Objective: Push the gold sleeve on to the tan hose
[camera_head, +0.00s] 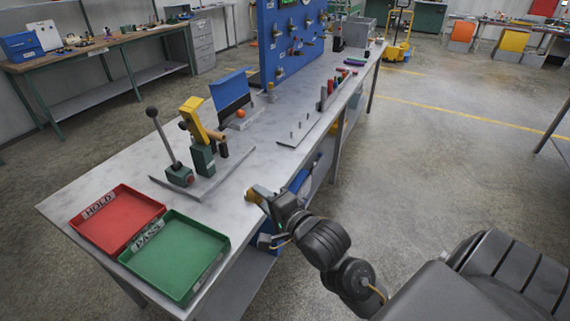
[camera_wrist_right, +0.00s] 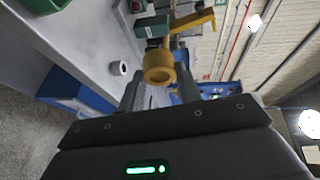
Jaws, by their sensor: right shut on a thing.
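The gold sleeve (camera_wrist_right: 158,72) is a short ring between the two fingers of my right gripper (camera_wrist_right: 158,90), its round opening facing the wrist camera. In the head view my right gripper (camera_head: 258,196) is at the table's near edge, shut on the sleeve (camera_head: 250,196). The tan hose (camera_head: 216,135) is a short stub sticking out to the right from a green clamp (camera_head: 202,160) with a yellow lever (camera_head: 192,118). In the head view the sleeve is apart from the hose. In the wrist view the sleeve largely hides what lies behind it. My left gripper is not in view.
A red tray (camera_head: 118,190) and a green tray (camera_head: 205,285) lie at the table's near left end. A dark lever (camera_head: 160,135) stands beside the clamp. A blue pegboard (camera_head: 290,68) and a plate with pins (camera_head: 310,125) are farther back. The tabletop between gripper and clamp is clear.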

